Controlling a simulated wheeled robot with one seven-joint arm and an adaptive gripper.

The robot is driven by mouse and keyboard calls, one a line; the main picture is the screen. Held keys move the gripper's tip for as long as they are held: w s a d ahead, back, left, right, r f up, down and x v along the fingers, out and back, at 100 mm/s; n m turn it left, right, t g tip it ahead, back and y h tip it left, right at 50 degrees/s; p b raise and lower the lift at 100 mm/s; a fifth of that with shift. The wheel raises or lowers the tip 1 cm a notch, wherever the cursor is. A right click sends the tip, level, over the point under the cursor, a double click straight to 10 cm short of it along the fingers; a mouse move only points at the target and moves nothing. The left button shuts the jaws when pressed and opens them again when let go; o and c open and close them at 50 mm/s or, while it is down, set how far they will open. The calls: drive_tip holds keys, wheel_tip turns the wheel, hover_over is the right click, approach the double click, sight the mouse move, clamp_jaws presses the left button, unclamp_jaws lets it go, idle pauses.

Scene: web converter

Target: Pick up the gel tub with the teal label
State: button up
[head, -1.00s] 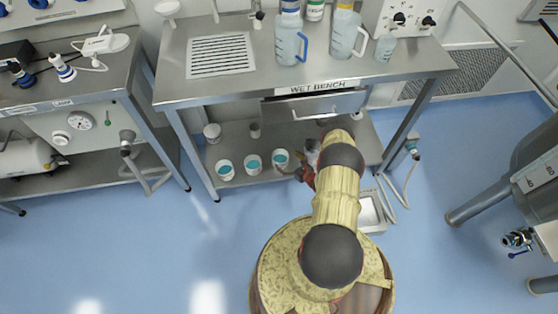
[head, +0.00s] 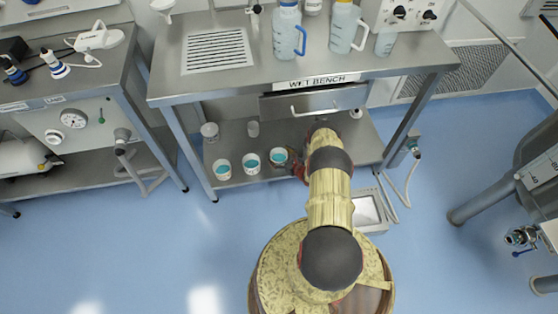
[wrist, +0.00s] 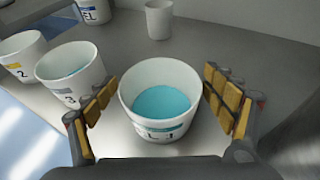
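A white tub with teal gel (wrist: 165,112) stands upright between my fingers in the wrist view. Its label has a teal band and partly readable dark lettering. In the head view it appears to be the rightmost of three tubs (head: 279,155) on the lower shelf. My gripper (wrist: 161,80) is open, with one padded finger on each side of this tub; I cannot tell whether either touches it. In the head view my gripper (head: 295,168) is partly hidden by my arm.
To the left stand a tub marked 3 (wrist: 70,75) and a tub with a yellow label marked 2 (wrist: 22,55). A blue-labelled tub (wrist: 94,10) and a plain white cup (wrist: 159,20) stand behind. The wet bench top (head: 270,75) overhangs the shelf.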

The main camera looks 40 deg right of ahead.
drive_tip(key=c, duration=1)
drive_tip(key=shift+r, duration=0.15)
drive_tip(key=shift+c, duration=0.3)
